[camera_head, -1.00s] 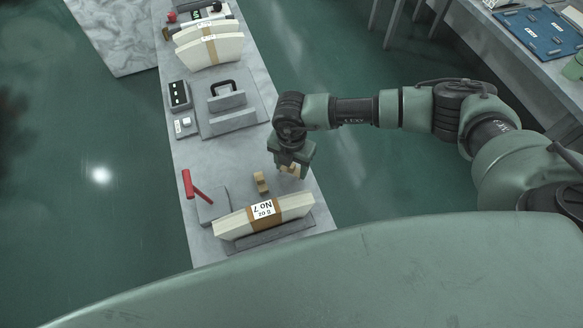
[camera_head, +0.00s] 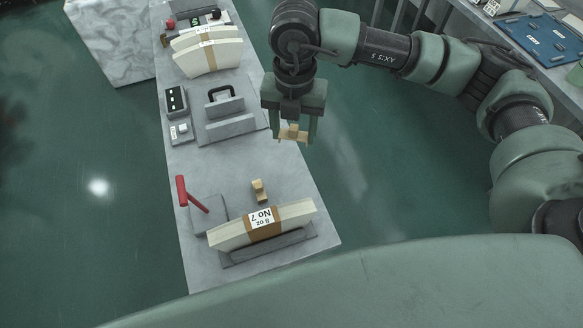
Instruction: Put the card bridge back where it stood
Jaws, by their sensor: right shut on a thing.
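My right gripper (camera_head: 292,135) is shut on a small tan piece (camera_head: 293,132), which looks like the card bridge. It holds the piece in the air over the right edge of the grey bench (camera_head: 285,165). A second small tan block (camera_head: 259,190) stands on the bench, below and left of the gripper in the picture and apart from it. Behind that block from the gripper, a stack of cream card blanks with a brown band and a "No 7" label (camera_head: 263,222) rests on a grey holder (camera_head: 268,247). My left gripper is not in view.
A grey block with a red lever (camera_head: 193,197) stands left of the banded stack. A grey fixture with a black handle (camera_head: 224,112) and a switch box (camera_head: 176,100) sit farther up the bench, below more card stacks (camera_head: 207,52). The bench middle is clear.

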